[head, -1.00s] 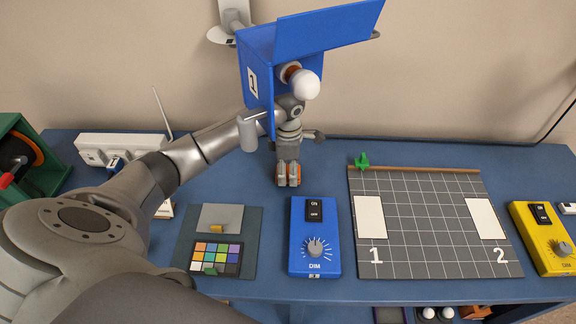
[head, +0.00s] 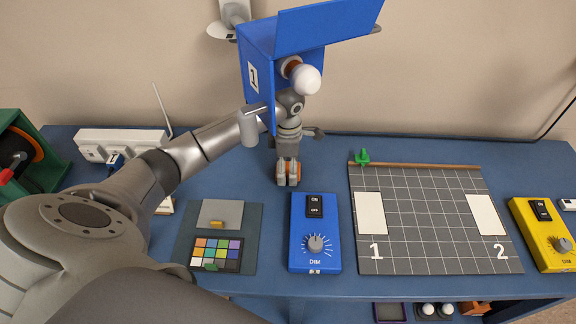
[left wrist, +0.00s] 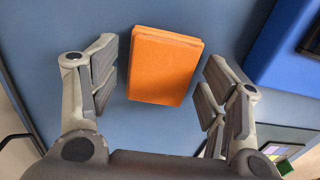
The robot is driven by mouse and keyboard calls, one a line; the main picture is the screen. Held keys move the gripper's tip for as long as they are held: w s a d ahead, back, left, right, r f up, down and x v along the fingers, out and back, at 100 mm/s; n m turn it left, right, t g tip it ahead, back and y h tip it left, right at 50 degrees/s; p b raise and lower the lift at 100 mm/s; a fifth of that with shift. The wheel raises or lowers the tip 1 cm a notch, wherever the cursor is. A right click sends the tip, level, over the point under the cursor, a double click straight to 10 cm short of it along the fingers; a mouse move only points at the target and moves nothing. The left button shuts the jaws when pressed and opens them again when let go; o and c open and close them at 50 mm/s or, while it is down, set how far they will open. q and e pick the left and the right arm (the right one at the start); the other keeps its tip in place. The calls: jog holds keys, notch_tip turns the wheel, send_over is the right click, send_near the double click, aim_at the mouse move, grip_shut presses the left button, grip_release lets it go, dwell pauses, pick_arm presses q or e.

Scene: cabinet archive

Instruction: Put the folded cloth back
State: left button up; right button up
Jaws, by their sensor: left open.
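The folded cloth (left wrist: 164,65) is an orange, flat, layered rectangle on the blue tabletop. In the left wrist view it lies between the spread fingers of my left gripper (left wrist: 160,85), with a gap on each side. In the head view my left gripper (head: 288,174) points down at the back middle of the table, and it mostly hides the cloth. Only small orange patches show around the fingers. The left gripper is open and holds nothing. My right gripper is not in view.
A blue lamp box with a white bulb (head: 306,79) is above the gripper. A blue dimmer (head: 315,260) stands in front, a gridded board (head: 430,225) to the right, a colour chart mat (head: 248,225) to the left. A white power strip (head: 122,141) lies at back left.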

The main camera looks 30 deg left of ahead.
aim_at(288, 168)
pick_arm(q)
jog(key=shift+r, duration=0.3)
notch_tip(288, 168, up, 6)
jog(key=b, duration=0.2)
jog(key=shift+w+b, duration=0.1)
jog(key=shift+b, duration=0.25)
jog(key=shift+r, duration=0.45)
jog(key=shift+d, duration=0.1)
